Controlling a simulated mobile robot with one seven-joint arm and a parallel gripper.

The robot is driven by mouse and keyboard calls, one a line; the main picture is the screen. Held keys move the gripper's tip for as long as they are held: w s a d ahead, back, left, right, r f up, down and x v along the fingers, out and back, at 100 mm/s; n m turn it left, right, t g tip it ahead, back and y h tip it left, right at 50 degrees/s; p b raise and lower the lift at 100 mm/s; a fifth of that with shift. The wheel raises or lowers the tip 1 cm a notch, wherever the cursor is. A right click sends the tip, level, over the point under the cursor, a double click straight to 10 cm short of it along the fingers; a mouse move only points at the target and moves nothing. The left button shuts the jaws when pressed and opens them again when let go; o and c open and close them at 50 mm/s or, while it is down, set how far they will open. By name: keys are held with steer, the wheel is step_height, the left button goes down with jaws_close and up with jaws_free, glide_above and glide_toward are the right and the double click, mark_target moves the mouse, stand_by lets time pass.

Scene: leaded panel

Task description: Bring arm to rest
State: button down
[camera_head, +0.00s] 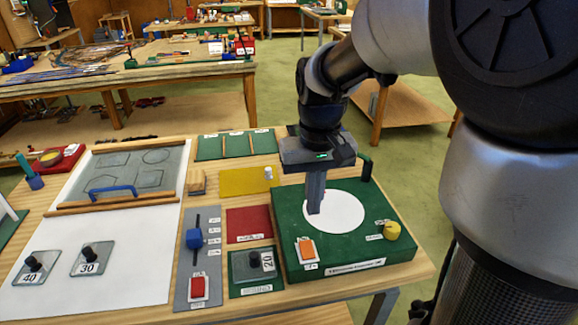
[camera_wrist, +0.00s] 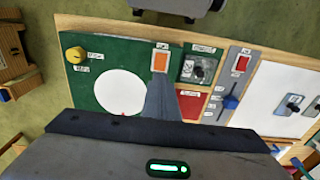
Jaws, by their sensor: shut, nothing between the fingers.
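My gripper (camera_head: 315,205) points down over the green box with the white disc (camera_head: 345,215) at the right of the table. Its fingers are together with nothing between them. In the wrist view the shut fingers (camera_wrist: 162,85) show as a dark wedge reaching towards the orange switch (camera_wrist: 160,61). In the head view the fingertips appear over the left edge of the white disc; I cannot tell their exact height above the box. My arm comes down from the upper right.
The green box carries a yellow knob (camera_head: 391,230) and a dark upright post (camera_head: 366,168). Left of it are a glass piece marked 20 (camera_head: 248,266), a slider with a blue knob (camera_head: 195,238), a red pad (camera_head: 249,224) and a white board (camera_head: 130,255) with glass pieces marked 30 and 40.

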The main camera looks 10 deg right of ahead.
steer(key=s+r+t+p, duration=0.3)
steer(key=s+r+t, duration=0.2)
steer(key=s+r, duration=0.5)
steer(key=s, duration=0.2)
steer(key=shift+s+a+r, duration=0.25)
steer(key=shift+s+r, duration=0.1)
steer(key=shift+s, duration=0.05)
